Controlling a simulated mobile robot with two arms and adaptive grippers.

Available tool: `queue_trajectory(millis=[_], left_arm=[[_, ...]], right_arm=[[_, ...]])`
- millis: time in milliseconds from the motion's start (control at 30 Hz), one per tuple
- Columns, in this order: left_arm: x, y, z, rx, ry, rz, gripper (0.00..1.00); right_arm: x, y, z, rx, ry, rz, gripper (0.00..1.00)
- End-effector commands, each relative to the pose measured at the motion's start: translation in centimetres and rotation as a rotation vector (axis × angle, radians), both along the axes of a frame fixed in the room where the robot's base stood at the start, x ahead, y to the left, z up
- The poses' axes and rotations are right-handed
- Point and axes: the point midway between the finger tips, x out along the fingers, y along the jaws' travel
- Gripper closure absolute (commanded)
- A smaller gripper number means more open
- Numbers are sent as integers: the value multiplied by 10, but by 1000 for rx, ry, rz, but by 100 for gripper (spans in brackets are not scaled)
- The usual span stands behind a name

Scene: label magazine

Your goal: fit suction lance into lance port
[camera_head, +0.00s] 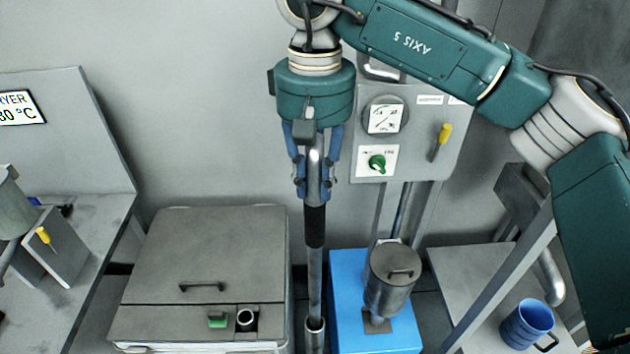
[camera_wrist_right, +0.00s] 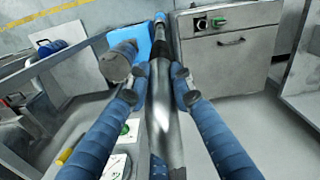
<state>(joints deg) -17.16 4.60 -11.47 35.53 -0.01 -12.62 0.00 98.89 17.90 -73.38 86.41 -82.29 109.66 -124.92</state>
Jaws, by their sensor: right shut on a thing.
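The suction lance (camera_head: 315,270) is a long grey metal tube with a black grip section, standing upright. My right gripper (camera_head: 314,190) is shut on its upper part from above. In the right wrist view the lance (camera_wrist_right: 162,120) runs between my blue fingers (camera_wrist_right: 158,92). The lance's lower part meets a wider grey sleeve (camera_head: 315,338) at the bottom edge of the head view; its end is hidden. The lance port (camera_head: 246,319) is a round, light-rimmed opening in the grey cabinet's front strip, left of the lance and apart from it. My left gripper is not in view.
The grey cabinet (camera_head: 210,250) has a handle and a green switch (camera_head: 217,321) beside the port. A lidded metal canister (camera_head: 392,285) stands on a blue block (camera_head: 348,300) close to the lance's right. A control panel (camera_head: 410,130) is behind. A blue mug (camera_head: 526,325) stands right.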

Motion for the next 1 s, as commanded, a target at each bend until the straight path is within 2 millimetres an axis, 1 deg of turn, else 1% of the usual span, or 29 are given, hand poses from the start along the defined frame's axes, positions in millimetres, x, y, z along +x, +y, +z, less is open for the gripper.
queue_trajectory(millis=[33, 400, 500, 600, 1000], left_arm=[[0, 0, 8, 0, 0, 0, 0], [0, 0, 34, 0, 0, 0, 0], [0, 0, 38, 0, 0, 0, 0], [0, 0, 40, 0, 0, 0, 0], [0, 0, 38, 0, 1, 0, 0]], right_arm=[[0, 0, 10, 2, -2, 0, 100], [0, 1, 46, 2, -2, 1, 100], [0, 1, 52, 2, -2, 0, 100], [0, 0, 55, 1, -1, 0, 100], [-1, 3, 54, 2, -2, 4, 100]])
